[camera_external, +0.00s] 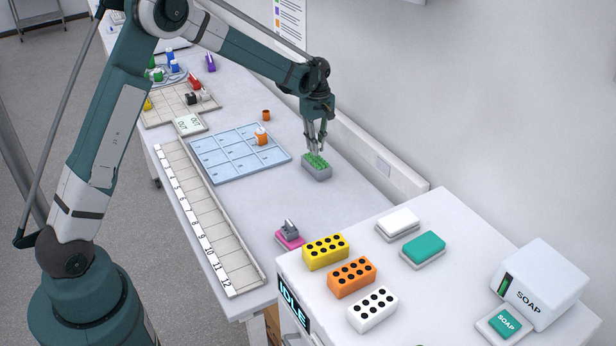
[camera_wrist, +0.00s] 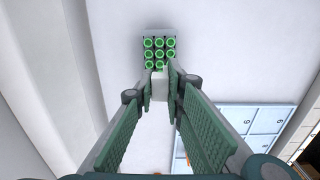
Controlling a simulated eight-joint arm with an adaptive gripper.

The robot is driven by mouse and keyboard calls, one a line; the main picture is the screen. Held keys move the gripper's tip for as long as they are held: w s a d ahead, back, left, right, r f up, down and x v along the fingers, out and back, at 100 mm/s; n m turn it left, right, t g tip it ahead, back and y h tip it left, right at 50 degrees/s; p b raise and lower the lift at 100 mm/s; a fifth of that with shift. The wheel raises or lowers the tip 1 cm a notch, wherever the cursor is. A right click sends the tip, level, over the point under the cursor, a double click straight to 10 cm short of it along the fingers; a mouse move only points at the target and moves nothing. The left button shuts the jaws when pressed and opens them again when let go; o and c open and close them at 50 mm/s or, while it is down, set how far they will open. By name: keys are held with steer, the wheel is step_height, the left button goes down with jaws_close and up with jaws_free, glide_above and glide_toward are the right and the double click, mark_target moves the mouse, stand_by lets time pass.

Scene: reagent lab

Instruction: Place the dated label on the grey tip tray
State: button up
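The grey tip tray (camera_external: 317,173) holds several green tips and stands on the bench near the wall. In the wrist view its green tips (camera_wrist: 160,54) lie just beyond my fingertips. My gripper (camera_external: 316,148) points down directly above the tray. In the wrist view my gripper (camera_wrist: 160,86) is closed on a small pale piece (camera_wrist: 160,88), which looks like the label; no writing on it can be read. The piece cannot be made out in the external view. I cannot tell whether it touches the tray. A white holder marked OCT (camera_external: 188,124) lies farther back.
A blue gridded tray (camera_external: 215,166) with an orange-topped item is left of the tip tray. A long numbered rack (camera_external: 192,210) runs along the bench's front edge. A pink-based item (camera_external: 289,237) stands nearer. A small orange cup (camera_external: 266,115) is behind. The wall is close on the right.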

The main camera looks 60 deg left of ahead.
mark_target(316, 162)
steer(key=shift+f, duration=1.85)
steer(key=shift+f, duration=0.15)
steer(key=o, duration=0.6)
steer(key=shift+o, duration=0.3)
step_height(316, 162, up, 12)
steer(key=shift+r, duration=0.15)
steer(key=shift+d+r, duration=0.1)
